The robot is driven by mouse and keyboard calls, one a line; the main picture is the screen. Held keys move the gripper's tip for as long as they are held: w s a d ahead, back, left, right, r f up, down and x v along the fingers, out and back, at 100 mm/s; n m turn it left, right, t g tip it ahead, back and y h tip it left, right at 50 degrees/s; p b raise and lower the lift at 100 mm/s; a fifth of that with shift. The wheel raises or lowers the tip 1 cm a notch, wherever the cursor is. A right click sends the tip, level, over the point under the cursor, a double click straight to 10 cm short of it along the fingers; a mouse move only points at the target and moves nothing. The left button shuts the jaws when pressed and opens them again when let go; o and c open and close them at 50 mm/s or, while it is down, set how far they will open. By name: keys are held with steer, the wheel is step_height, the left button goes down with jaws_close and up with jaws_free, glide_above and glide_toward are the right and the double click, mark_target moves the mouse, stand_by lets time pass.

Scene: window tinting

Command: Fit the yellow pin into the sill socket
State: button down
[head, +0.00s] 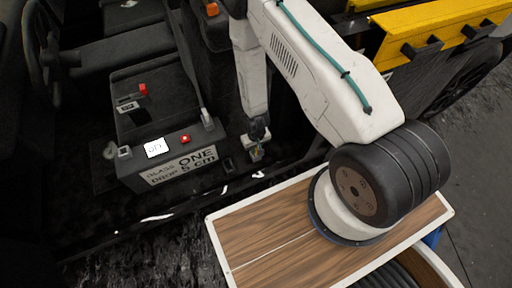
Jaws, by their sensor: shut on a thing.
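My gripper (257,146) reaches down in the head view beside the right end of the dark control box, low over the dark sill area. It is shut on the yellow pin (257,155), of which only a small yellowish part shows between and below the fingers. The sill socket cannot be made out clearly; the gripper and pin cover the spot below them. I cannot tell whether the pin is in a socket or above it.
The dark box (180,175) labelled "GLASS ONE DROP 5 cm" stands left of my gripper, with red buttons. White scraps (157,217) lie along the sill. A wood-topped board (265,235) is in front. A steering wheel (40,45) and yellow rail (430,35) are behind.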

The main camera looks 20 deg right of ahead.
steer(key=shift+f, duration=0.75)
steer(key=c, duration=1.3)
jaws_free()
step_height(320, 180, up, 8)
steer(key=shift+f, duration=0.1)
